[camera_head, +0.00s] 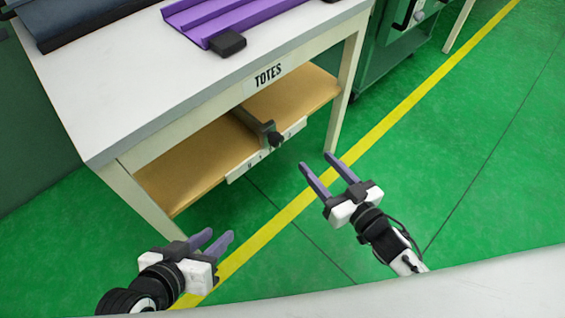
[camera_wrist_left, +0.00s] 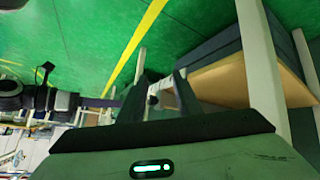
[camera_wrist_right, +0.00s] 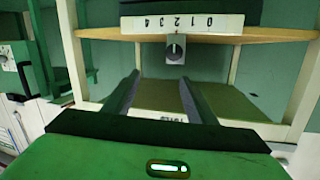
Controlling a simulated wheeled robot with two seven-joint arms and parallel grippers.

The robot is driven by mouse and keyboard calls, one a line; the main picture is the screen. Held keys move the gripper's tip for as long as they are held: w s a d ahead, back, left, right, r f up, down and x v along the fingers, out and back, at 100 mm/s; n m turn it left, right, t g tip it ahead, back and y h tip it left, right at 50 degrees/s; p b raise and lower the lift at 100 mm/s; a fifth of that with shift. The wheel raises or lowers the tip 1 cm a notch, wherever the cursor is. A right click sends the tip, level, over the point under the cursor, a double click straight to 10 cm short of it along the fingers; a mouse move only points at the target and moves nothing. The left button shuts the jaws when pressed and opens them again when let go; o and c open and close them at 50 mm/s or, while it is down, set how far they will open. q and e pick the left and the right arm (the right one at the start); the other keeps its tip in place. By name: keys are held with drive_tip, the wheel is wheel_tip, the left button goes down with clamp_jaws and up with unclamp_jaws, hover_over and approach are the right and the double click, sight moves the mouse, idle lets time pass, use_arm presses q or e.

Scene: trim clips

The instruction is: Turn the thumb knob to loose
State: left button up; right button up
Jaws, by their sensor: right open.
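The dark thumb knob (camera_head: 275,139) sits at the front end of a grey bar on the table's lower shelf, by a white numbered strip (camera_head: 266,150). In the right wrist view the knob (camera_wrist_right: 175,50) shows a light line on its face, on a grey block just past the fingertips, centred between them. My right gripper (camera_head: 315,161) is open and empty, to the right of the knob and apart from it. My left gripper (camera_head: 217,238) is open and empty, low and left of the knob, well apart from it.
The white table (camera_head: 130,100) marked TOTES carries a purple tray (camera_head: 225,18) and a dark case (camera_head: 70,20). Its wooden lower shelf (camera_head: 200,160) and legs stand close to the knob. A green cart (camera_head: 385,50) stands behind. The green floor at right is clear.

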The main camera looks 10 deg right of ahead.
sight(280, 142)
drive_tip(key=w+a+f+y+b, duration=0.1)
drive_tip(key=w+a+b, duration=0.1)
drive_tip(key=w, duration=0.1)
drive_tip(key=w+a+f+n+y+b, duration=0.1)
drive_tip(key=w+a+b, duration=0.2)
drive_tip(key=w, duration=0.1)
drive_tip(key=w+a+f+n+y+b, duration=0.1)
drive_tip(key=w+a+f+y+b, duration=0.1)
drive_tip(key=w+b, duration=0.1)
drive_tip(key=shift+w+a+f, duration=0.1)
drive_tip(key=shift+w+a, duration=0.2)
drive_tip(key=shift+a, duration=0.05)
use_arm(q)
drive_tip(key=shift+w+d+f+t+h, duration=0.1)
drive_tip(key=shift+d+t+h, duration=0.1)
drive_tip(key=shift+d+h, duration=0.6)
drive_tip(key=shift+w+d+t+h, duration=0.15)
drive_tip(key=shift+d+h, duration=0.25)
drive_tip(key=shift+d, duration=0.75)
use_arm(e)
drive_tip(key=shift+w+a, duration=0.25)
drive_tip(key=shift+w, duration=0.1)
use_arm(q)
drive_tip(key=shift+s, duration=0.1)
use_arm(e)
drive_tip(key=c, duration=1)
